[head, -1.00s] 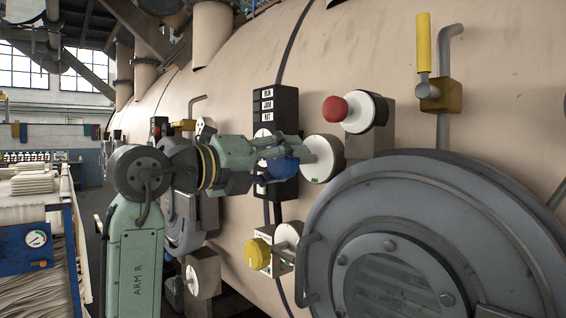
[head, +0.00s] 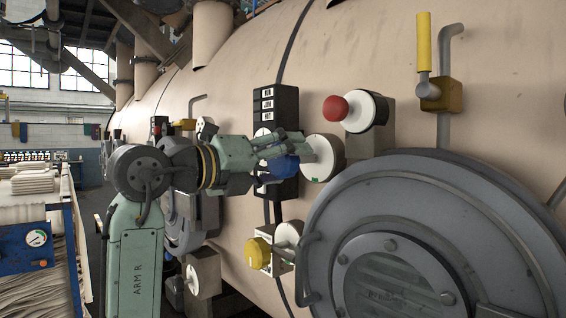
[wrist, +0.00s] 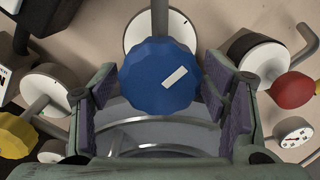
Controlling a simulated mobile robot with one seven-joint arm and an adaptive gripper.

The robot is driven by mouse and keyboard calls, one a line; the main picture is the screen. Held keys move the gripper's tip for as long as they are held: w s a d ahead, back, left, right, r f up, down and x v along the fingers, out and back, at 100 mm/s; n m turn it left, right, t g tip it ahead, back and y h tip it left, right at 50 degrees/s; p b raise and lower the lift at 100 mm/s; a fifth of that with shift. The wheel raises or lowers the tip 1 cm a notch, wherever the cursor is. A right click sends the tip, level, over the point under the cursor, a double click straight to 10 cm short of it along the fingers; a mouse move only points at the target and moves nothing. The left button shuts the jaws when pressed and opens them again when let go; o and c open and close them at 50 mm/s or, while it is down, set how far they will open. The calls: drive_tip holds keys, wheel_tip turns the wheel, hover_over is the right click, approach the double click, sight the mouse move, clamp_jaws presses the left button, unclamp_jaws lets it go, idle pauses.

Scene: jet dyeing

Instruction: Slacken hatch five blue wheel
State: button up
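The blue wheel (wrist: 160,76) is a faceted knob with a white mark on its face, on a grey stem in front of a round white plate (wrist: 140,32). In the head view the blue wheel (head: 279,169) is partly covered by my gripper (head: 290,146), which reaches it from the left. In the wrist view my gripper (wrist: 160,95) is open, with one purple-padded finger on each side of the wheel.
A red knob (head: 336,109) is up and right of the wheel, a yellow knob (head: 258,253) below it. A black label box (head: 276,100) stands close behind my gripper. The big round hatch (head: 335,225) with its handle fills the lower right. A yellow-handled valve (head: 424,45) is at upper right.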

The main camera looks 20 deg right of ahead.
drive_tip(key=shift+o, duration=0.3)
drive_tip(key=v, duration=1.2)
